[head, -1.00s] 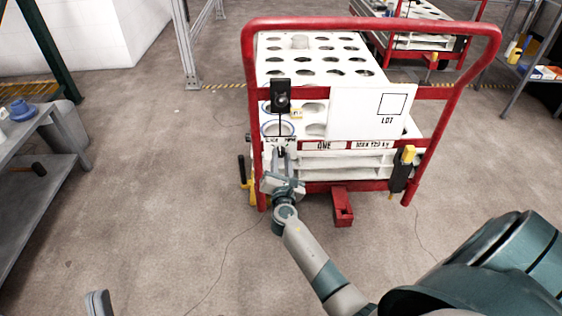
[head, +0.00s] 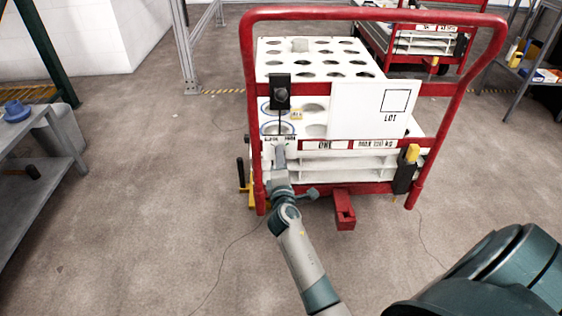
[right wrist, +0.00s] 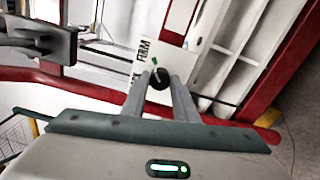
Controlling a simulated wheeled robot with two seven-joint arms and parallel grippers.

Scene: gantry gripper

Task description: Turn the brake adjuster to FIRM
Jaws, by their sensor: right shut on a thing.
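The brake adjuster is a small dark round knob (right wrist: 159,80) with a light and green mark, seen in the right wrist view. The word FIRM (right wrist: 145,49) is printed on the white panel beside it; another word is mostly hidden by a finger. The green mark is on the knob's upper side, towards the panel lettering. My right gripper (right wrist: 159,84) is shut on the knob, one finger on each side. In the head view my right gripper (head: 279,158) reaches the left front of the red cart (head: 252,120), hiding the knob. My left gripper is out of view.
A black box (head: 279,92) hangs on the cart's rail above my gripper. A white LOT board (head: 365,108) is to its right. A yellow-and-black part (head: 408,168) is on the right post. A grey bench (head: 45,165) stands left; floor between is clear.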

